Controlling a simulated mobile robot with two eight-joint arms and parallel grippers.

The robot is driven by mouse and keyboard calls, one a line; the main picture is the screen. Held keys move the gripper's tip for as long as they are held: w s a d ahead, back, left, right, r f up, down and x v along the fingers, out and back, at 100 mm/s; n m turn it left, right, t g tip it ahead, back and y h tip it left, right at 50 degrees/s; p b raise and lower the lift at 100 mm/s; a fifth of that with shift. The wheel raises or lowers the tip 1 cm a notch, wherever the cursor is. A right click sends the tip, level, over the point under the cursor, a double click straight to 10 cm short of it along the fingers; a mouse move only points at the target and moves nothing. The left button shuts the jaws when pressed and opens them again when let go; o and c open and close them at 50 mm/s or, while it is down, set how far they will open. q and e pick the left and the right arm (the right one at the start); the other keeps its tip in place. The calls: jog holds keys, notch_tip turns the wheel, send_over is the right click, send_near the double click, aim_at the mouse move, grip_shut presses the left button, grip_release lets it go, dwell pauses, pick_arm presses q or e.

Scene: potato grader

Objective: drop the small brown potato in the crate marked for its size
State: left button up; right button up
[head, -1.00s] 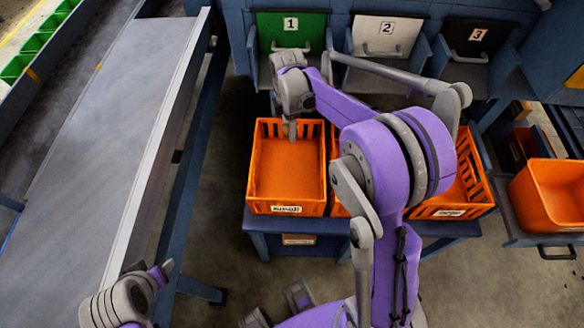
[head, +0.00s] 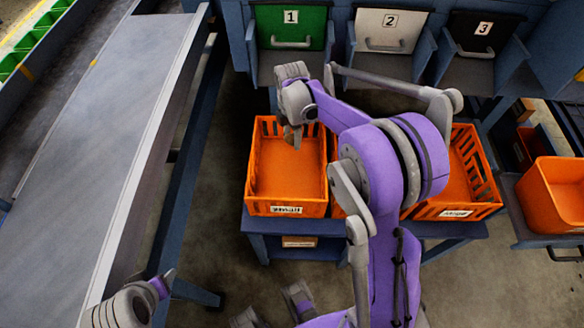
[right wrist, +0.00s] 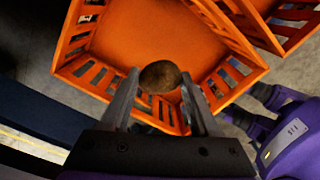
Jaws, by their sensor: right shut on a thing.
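The small brown potato (right wrist: 160,77) is held between the fingertips of my right gripper (right wrist: 158,92) in the right wrist view. My right gripper is shut on it, above the left orange crate (right wrist: 150,30). In the head view my right gripper (head: 292,138) hangs over the back part of that left crate (head: 286,198), which looks empty. The label (head: 286,210) on its front seems to read SMALL, but is blurred. My left arm shows at the lower left of the head view; its gripper fingers are not visible.
My right arm hides most of the middle crate. A right orange crate (head: 455,207) stands on the same blue stand. Another orange bin (head: 556,205) is at the far right. A grey conveyor (head: 95,130) runs along the left. Numbered chutes stand behind, including green 1 (head: 290,30).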

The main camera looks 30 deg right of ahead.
jog(key=o, duration=1.4)
jog(key=shift+o, duration=0.2)
jog(key=shift+r, duration=0.15)
notch_tip(320, 180, up, 11)
jog(key=shift+f+p, duration=0.2)
jog(key=shift+p, duration=0.25)
jog(key=shift+w, duration=0.1)
